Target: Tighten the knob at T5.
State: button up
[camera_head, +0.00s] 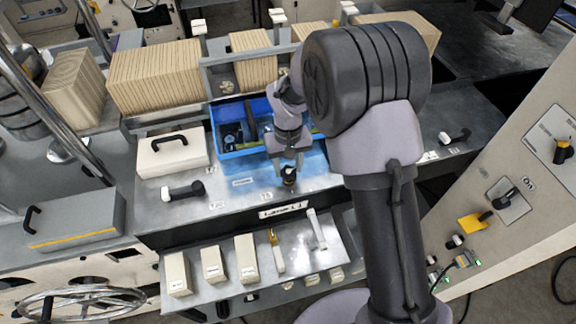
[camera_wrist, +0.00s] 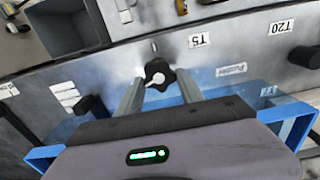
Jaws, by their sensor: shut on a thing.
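The T5 knob (camera_wrist: 157,75) is a black lobed knob with a white pointer on the grey metal deck. The T5 label (camera_wrist: 199,40) is beside it. The knob also shows in the head view (camera_head: 289,175), just below my gripper (camera_head: 289,163). In the wrist view my gripper (camera_wrist: 159,88) has one finger on each side of the knob and is shut on it. The fingers' exact contact with the knob is hard to make out.
A blue tray (camera_head: 216,136) with tools lies behind my gripper. A black T-handle (camera_head: 183,190) near the T20 label (camera_head: 217,205) and a white case (camera_head: 153,160) are to the left. Below the deck edge, a shelf (camera_head: 300,255) holds several pale boxes.

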jog(key=m+b, duration=0.3)
jog(key=m, duration=0.2)
jog(key=shift+w+d+f, duration=0.1)
jog(key=shift+o, duration=0.2)
jog(key=m+b, duration=0.2)
jog(key=m, duration=0.3)
jog(key=shift+d+m+b, duration=0.1)
jog(key=shift+m+b, duration=0.2)
jog(key=m+b, duration=0.2)
jog(key=m, duration=0.3)
jog(key=shift+d+b, duration=0.1)
jog(key=shift+b, duration=0.25)
jog(key=shift+c, duration=0.2)
jog(key=m+b, duration=0.1)
jog(key=m, duration=0.3)
jog(key=m+b, duration=0.1)
jog(key=m, duration=0.1)
jog(key=shift+s+r+b, duration=0.2)
jog(key=shift+s+b, duration=0.05)
jog(key=shift+b, duration=0.05)
jog(key=o, duration=1.4)
